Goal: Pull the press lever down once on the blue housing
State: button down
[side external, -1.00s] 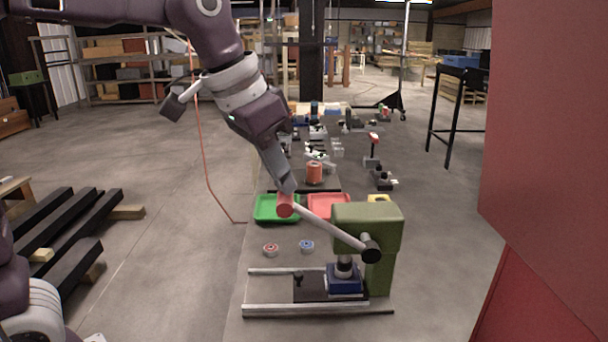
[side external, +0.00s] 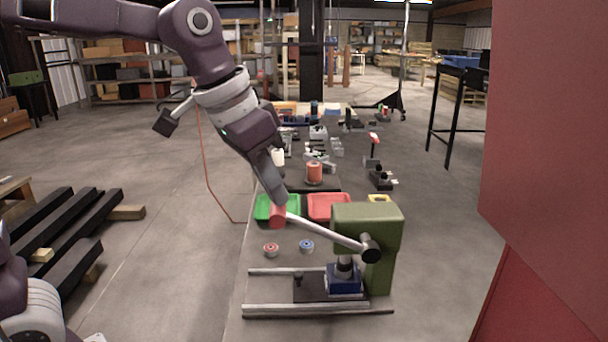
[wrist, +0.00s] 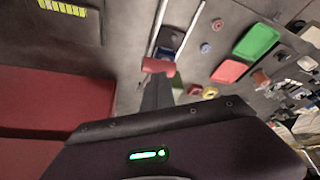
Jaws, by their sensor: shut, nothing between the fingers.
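The green press (side external: 366,228) stands on the near part of the bench. Its grey lever (side external: 325,231) runs from the dark pivot up to the left and ends in a red handle (side external: 278,216). The blue housing (side external: 344,280) sits under the press ram on the dark plate between two rails. My gripper (side external: 279,202) is shut, with its fingertips at the top of the red handle. In the wrist view the red handle (wrist: 158,65) lies just beyond my fingertips (wrist: 158,76), and contact looks likely but is partly hidden.
A green tray (side external: 262,209) and a red tray (side external: 328,203) lie behind the lever. A red-topped part (side external: 271,249) and a blue-topped part (side external: 307,246) sit on the bench in front. An orange spool (side external: 314,172) stands farther back. A large red panel (side external: 545,130) fills the right side.

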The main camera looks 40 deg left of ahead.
jog(key=shift+f, duration=0.1)
jog(key=shift+s+a+f, duration=0.15)
jog(key=shift+a+f, duration=0.05)
jog(key=shift+f, duration=0.25)
jog(key=shift+s+a+f, duration=0.15)
jog(key=shift+f, duration=0.25)
